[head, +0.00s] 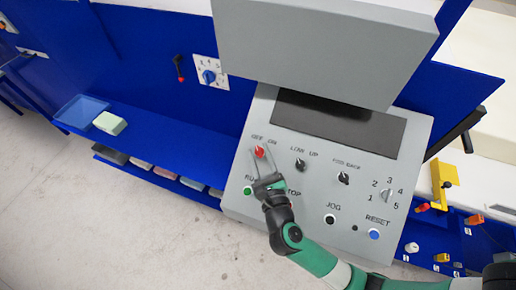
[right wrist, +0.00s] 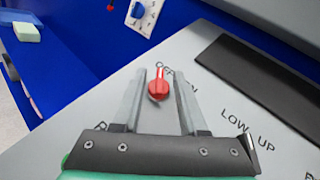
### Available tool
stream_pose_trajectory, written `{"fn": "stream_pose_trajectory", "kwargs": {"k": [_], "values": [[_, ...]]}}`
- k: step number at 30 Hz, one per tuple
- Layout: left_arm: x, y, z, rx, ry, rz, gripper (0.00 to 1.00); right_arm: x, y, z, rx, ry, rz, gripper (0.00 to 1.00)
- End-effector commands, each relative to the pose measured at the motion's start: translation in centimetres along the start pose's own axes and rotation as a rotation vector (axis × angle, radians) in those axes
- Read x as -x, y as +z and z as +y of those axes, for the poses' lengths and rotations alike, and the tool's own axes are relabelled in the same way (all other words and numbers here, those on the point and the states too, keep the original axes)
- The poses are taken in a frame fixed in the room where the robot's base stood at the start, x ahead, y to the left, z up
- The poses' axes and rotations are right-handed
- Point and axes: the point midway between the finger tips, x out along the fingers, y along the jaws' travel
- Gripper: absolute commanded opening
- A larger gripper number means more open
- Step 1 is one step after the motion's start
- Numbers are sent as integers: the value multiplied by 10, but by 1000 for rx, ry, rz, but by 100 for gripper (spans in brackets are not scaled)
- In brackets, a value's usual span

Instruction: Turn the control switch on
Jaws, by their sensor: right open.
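The control switch (head: 259,152) is a red knob under the OFF/ON label on the grey control panel (head: 240,205). In the right wrist view the red switch (right wrist: 158,84) sits between the two finger tips, with a gap visible on each side. My right gripper (head: 262,160) is open around the switch, coming from the near side of the panel; it also shows in the right wrist view (right wrist: 160,80). The knob's pointer line points up toward the label in the wrist view. My left gripper is not in view.
Right of the switch are a LOW/UP knob (head: 301,164), another black knob (head: 344,177) and a numbered selector (head: 386,196). A green button (head: 248,190), JOG button (head: 330,219) and blue RESET button (head: 374,234) lie lower. A grey box (head: 320,45) overhangs the panel's dark screen (head: 338,123).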

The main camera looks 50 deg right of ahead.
Motion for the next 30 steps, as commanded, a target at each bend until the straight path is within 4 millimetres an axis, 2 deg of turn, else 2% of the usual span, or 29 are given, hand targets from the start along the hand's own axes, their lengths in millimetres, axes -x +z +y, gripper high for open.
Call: {"fn": "stream_pose_trajectory", "kwargs": {"k": [4,12,14,19,20,30], "values": [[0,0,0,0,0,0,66,-14,0,0,1,-1,0,42],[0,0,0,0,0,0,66,-17,0,0,1,1,-1,42],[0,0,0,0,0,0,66,-16,0,0,0,1,-1,33],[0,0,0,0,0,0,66,-16,0,0,0,1,0,2],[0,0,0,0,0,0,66,-16,0,0,1,1,0,0],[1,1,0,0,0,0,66,-16,-2,0,0,-1,4,0]]}}
